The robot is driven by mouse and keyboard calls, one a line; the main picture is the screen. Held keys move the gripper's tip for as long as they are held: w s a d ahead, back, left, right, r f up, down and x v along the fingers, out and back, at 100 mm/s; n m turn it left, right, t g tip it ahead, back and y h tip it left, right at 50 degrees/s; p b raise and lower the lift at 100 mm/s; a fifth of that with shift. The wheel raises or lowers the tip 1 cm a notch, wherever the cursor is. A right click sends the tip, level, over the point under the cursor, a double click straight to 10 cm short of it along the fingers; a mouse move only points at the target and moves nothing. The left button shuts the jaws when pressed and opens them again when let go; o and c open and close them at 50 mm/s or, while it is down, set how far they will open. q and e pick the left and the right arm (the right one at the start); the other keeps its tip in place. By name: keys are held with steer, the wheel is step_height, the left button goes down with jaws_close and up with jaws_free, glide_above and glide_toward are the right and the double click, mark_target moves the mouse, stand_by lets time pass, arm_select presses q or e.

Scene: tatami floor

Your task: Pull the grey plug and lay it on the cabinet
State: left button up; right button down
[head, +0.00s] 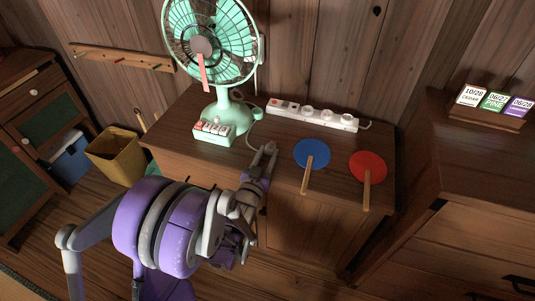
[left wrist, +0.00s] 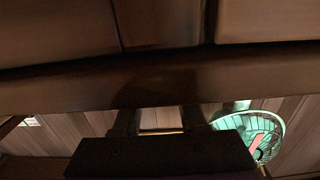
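A white power strip (head: 312,115) lies along the back of the brown cabinet top (head: 180,145). Round pale sockets show on it, and I cannot tell a grey plug apart from them at this size. A thin cable runs behind the fan's base. My left gripper (head: 264,150) is over the front part of the cabinet top, in front of the strip and right of the fan base. Its two fingers are apart with nothing between them. In the left wrist view, the fingers (left wrist: 160,120) also stand apart before dark wood. My right gripper is not in view.
A mint-green fan (head: 222,105) stands at the cabinet's back left. A blue paddle (head: 311,153) and a red paddle (head: 368,166) lie on the right. A yellow bin (head: 115,155) stands on the floor at left. Date cards (head: 494,102) stand on the right-hand cabinet.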

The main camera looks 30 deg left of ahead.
arm_select(q)
steer(key=o, duration=0.5)
steer(key=shift+s, duration=0.1)
steer(key=v, duration=1)
steer(key=shift+s, duration=0.25)
steer(key=shift+d, duration=0.2)
